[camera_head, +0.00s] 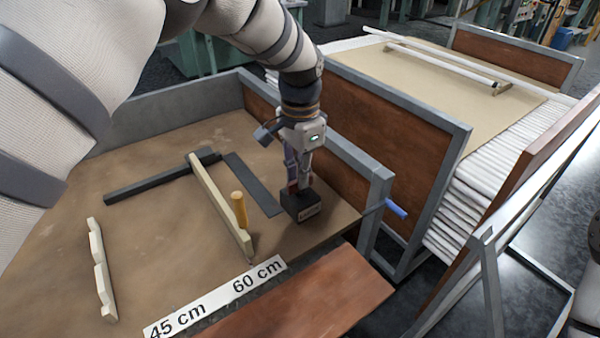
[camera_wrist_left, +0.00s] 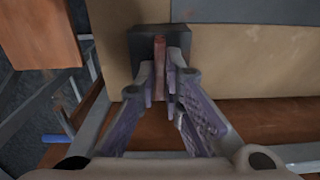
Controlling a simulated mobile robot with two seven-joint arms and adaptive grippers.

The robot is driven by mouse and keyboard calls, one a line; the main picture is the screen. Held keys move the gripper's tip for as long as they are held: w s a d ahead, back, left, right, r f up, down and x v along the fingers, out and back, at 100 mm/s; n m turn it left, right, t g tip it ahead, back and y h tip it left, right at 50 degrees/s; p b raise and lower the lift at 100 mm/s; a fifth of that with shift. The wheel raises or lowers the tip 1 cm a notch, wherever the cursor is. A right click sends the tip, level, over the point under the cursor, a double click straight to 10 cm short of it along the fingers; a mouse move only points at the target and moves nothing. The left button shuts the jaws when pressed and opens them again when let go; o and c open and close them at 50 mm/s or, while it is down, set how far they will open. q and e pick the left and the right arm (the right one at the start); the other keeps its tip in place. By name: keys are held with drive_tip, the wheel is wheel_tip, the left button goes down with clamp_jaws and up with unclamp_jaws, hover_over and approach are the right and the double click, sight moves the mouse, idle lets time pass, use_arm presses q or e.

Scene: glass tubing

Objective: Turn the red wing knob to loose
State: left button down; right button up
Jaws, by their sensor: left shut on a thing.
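The red wing knob (camera_wrist_left: 160,68) stands on top of a small dark block (camera_head: 303,207) near the right end of the brown table. In the head view only a bit of red shows between my fingers. My left gripper (camera_head: 300,182) points down over the block, and its fingers are shut on the knob's two sides. In the left wrist view the block (camera_wrist_left: 140,42) lies under the left gripper (camera_wrist_left: 163,75). The block has a small label on its front face, too small to read. My right gripper is in neither view.
A wooden bar with a yellow handle (camera_head: 239,207) and a dark flat strip (camera_head: 253,184) lie left of the block. A notched wooden rest (camera_head: 100,270) is farther left. A blue handle (camera_head: 396,209) sticks out at right. A cart with stacked white tubes (camera_head: 480,190) stands beyond.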

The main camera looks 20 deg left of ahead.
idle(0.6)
use_arm(q)
drive_tip(key=c, duration=1.7)
unclamp_jaws()
wheel_tip(320, 180, up, 12)
